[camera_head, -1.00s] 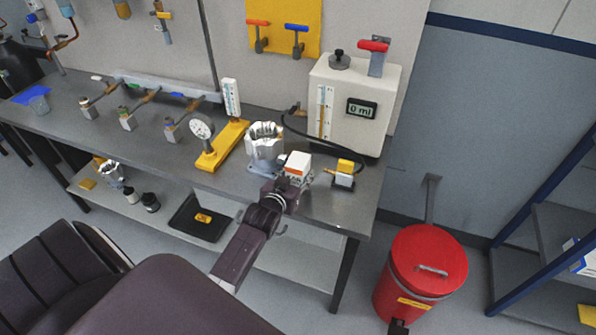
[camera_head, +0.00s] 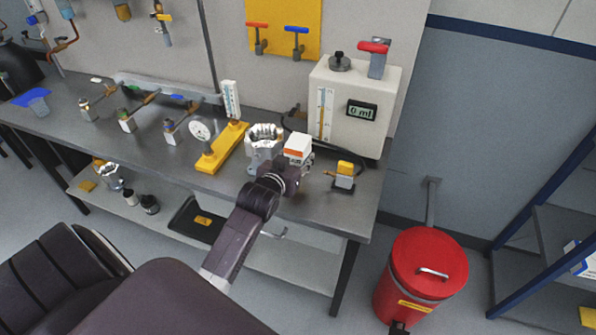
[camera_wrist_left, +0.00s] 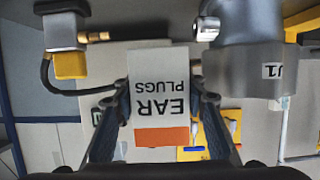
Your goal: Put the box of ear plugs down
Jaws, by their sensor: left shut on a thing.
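The box of ear plugs (camera_head: 298,149) is a small white carton with an orange band, above the bench near its right end. In the left wrist view the box (camera_wrist_left: 160,92) appears upside down, with "EAR PLUGS" readable. My left gripper (camera_head: 297,162) is shut on it, one finger on each side in the left wrist view (camera_wrist_left: 162,100). Whether the box's bottom touches the bench (camera_head: 325,208) cannot be told. My right gripper is not in view.
A machined silver housing (camera_head: 263,145) stands close left of the box, labelled J1 in the wrist view (camera_wrist_left: 250,70). A small yellow-topped fitting (camera_head: 344,175) stands to the right. The white metering unit (camera_head: 350,105) is behind. Some bare bench lies in front.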

